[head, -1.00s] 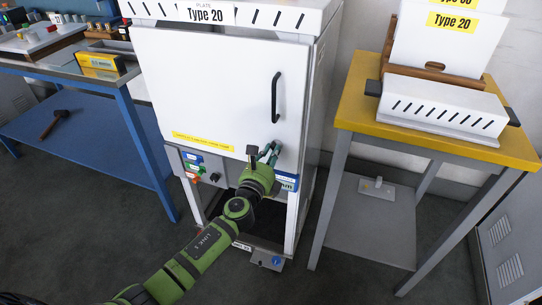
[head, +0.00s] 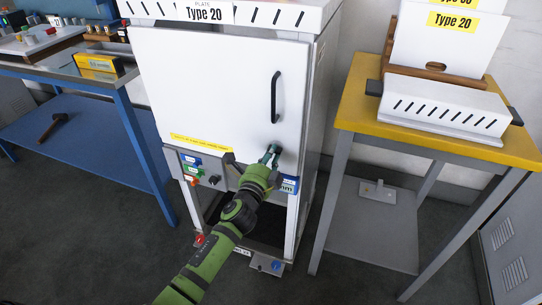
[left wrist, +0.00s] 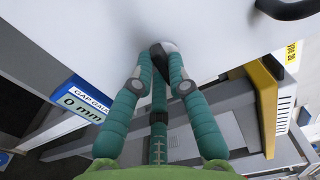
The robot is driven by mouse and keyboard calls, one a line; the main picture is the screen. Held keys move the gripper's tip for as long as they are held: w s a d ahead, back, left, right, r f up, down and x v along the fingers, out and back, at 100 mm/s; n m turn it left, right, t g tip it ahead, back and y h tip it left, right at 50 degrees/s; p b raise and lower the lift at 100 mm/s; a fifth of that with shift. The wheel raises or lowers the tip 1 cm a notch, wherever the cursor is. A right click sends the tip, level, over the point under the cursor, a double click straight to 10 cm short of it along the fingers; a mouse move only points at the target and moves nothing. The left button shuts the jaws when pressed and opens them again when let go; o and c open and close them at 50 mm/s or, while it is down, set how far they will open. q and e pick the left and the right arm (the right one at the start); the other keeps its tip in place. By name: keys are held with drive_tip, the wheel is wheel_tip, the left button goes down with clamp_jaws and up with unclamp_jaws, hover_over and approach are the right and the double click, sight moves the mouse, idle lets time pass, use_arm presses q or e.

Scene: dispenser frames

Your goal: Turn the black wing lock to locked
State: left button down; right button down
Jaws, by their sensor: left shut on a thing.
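The white cabinet door (head: 215,90) is shut against its frame. The black wing lock (left wrist: 163,47) sits on the door between my fingertips in the left wrist view; only a small dark part with a pale rim shows, so its angle cannot be told. In the head view it is mostly hidden by my fingers, below the black door handle (head: 275,97). My left gripper (head: 271,153) is shut on the wing lock, with its teal fingers (left wrist: 160,75) on either side of it. My right gripper is not in view.
Below the door is a panel with a red button (head: 194,182) and a blue "0 mm" gap label (left wrist: 82,100). A yellow-topped table (head: 440,145) stands close on the right, a blue bench (head: 80,135) on the left. Grey floor is free between cabinet and table.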

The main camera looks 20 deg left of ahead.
use_arm(q)
drive_tip(key=shift+n, duration=0.6)
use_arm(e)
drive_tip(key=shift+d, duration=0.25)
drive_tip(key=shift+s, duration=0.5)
use_arm(q)
drive_tip(key=c, duration=1.2)
unclamp_jaws()
drive_tip(key=s, duration=1.2)
drive_tip(key=shift+a, duration=0.2)
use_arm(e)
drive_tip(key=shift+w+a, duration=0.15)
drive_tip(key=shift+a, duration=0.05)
use_arm(q)
drive_tip(key=shift+f, duration=0.1)
